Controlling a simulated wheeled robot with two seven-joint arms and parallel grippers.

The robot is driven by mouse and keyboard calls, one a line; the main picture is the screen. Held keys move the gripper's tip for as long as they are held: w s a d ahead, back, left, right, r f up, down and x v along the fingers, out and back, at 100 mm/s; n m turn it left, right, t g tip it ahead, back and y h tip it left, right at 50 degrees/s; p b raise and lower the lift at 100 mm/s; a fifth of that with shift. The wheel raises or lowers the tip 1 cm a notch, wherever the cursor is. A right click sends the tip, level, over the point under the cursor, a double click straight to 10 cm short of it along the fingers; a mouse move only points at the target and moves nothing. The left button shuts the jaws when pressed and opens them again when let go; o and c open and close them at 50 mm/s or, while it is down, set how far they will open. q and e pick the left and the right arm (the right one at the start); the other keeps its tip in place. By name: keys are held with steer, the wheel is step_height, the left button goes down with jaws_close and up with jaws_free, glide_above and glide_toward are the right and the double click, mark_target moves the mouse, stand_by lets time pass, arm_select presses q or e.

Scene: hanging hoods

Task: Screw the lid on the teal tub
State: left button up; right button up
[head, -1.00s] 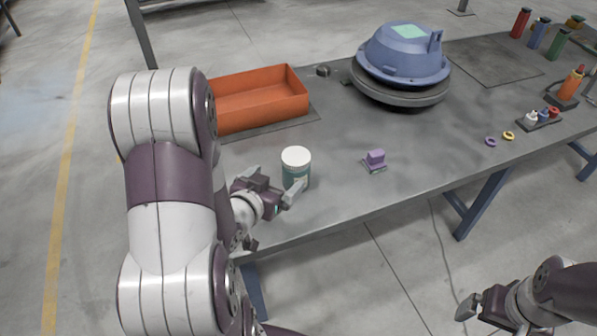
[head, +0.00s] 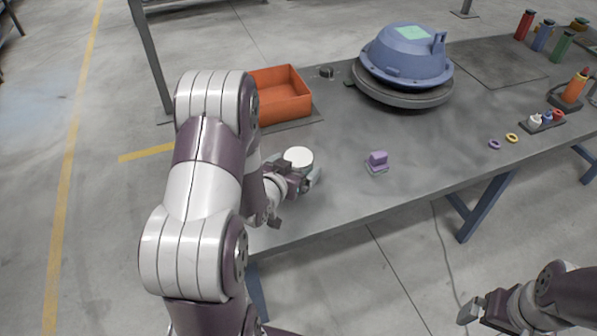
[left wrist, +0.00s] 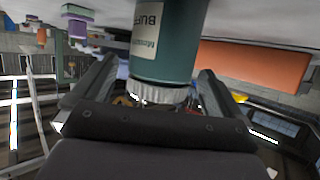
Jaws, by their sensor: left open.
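The teal tub (left wrist: 168,40) stands upright on the table, with its white lid (head: 299,157) on top. The wrist view looks inverted: the tub's body with a pale label hangs from the top, and the ribbed lid edge (left wrist: 160,93) is below it. My left gripper (head: 301,178) is open at the tub, and its fingers (left wrist: 150,88) show on either side of the lid in the wrist view. Contact cannot be made out. In the head view the gripper hides most of the tub's body. My right gripper (head: 472,310) is off the table's front; its jaw state is unclear.
A purple block (head: 377,160) on a small base stands right of the tub. An orange bin (head: 283,98) is behind it. A big blue hood (head: 407,55) sits on a round stand further back. Small rings and bottles are at the right. The front middle table is clear.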

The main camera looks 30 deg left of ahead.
mark_target(299, 156)
arm_select(q)
steer(key=x, duration=0.2)
steer(key=shift+w+f, duration=0.25)
steer(key=shift+w, duration=0.05)
steer(key=c, duration=1.3)
steer(key=shift+r, duration=0.1)
steer(key=shift+a+r, duration=0.1)
steer(key=shift+r, duration=0.45)
step_height(299, 156, up, 3)
steer(key=shift+f+p, duration=0.1)
steer(key=shift+p, duration=0.2)
steer(key=d+r, duration=0.2)
steer(key=d, duration=0.2)
steer(key=d+r, duration=0.2)
steer(key=d, duration=0.2)
steer(key=d+r, duration=0.3)
steer(key=shift+d, duration=0.4)
